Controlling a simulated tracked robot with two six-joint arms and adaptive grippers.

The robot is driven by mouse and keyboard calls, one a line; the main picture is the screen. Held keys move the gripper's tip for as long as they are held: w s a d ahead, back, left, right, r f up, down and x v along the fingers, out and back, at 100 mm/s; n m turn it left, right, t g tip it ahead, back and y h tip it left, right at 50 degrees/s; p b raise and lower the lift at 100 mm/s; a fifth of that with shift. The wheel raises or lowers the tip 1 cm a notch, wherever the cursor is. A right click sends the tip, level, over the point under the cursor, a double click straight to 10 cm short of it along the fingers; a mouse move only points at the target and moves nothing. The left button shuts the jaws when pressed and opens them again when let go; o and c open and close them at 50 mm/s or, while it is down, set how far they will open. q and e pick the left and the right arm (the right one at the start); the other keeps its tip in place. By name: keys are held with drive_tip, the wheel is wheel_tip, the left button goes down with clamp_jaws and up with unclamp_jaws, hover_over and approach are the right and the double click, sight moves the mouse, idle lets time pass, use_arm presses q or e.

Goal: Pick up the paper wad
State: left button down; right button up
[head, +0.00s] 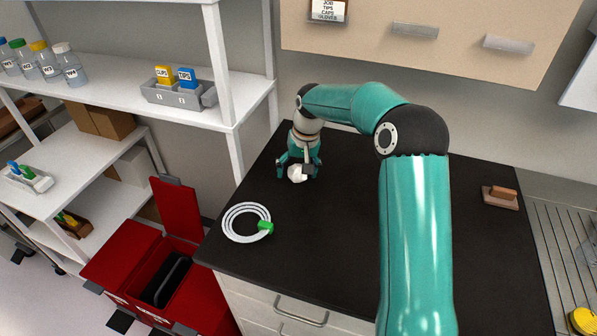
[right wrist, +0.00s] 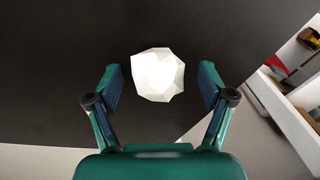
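The white faceted paper wad (head: 297,174) lies on the black countertop (head: 345,220) near its back left part. My right gripper (head: 297,172) points down over it, with a finger on each side. In the right wrist view the wad (right wrist: 158,75) sits between the two spread fingertips of my right gripper (right wrist: 160,85), with dark gaps on both sides. The right gripper is open and does not visibly touch the wad. My left gripper does not show.
A coiled white tube with a green clip (head: 247,222) lies left of centre on the counter. A brown block (head: 500,197) lies at the right. An open red bin (head: 150,262) stands left of the counter. A shelf (head: 120,92) holds bottles and a grey caddy (head: 178,94).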

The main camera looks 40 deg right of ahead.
sight(297, 166)
drive_tip(key=c, duration=0.7)
drive_tip(key=shift+r, duration=0.1)
drive_tip(key=shift+r, duration=0.45)
wheel_tip(297, 166, up, 19)
drive_tip(key=shift+p, duration=1.25)
drive_tip(key=shift+o, duration=0.8)
clamp_jaws()
